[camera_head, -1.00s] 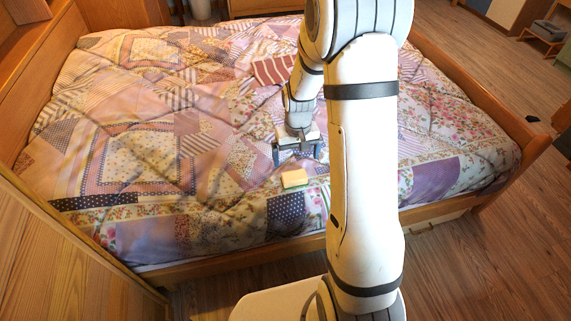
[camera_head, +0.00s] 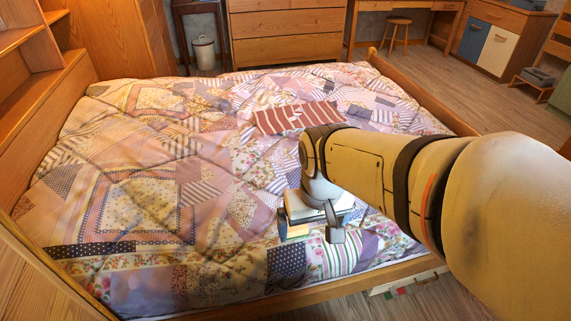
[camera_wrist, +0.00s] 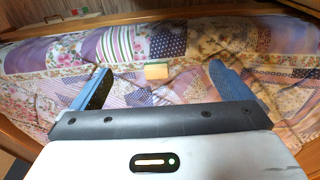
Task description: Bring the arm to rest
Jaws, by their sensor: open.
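My gripper (camera_head: 311,227) is above the near part of the patchwork bed (camera_head: 140,210), pointing down, with my arm coming in from the right. In the wrist view my gripper (camera_wrist: 159,67) has its two blue-grey fingers wide apart and nothing held between them. A small yellow and tan block (camera_wrist: 156,71) lies on the quilt beyond the fingers. In the head view the block (camera_head: 296,231) shows beside the gripper, partly hidden by it.
A red striped cloth (camera_head: 298,117) lies on the quilt behind my gripper. Wooden bed rails edge the mattress. A dresser (camera_head: 288,30), a waste bin (camera_head: 204,53) and a stool (camera_head: 397,33) stand beyond the bed. Open floor lies at the right.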

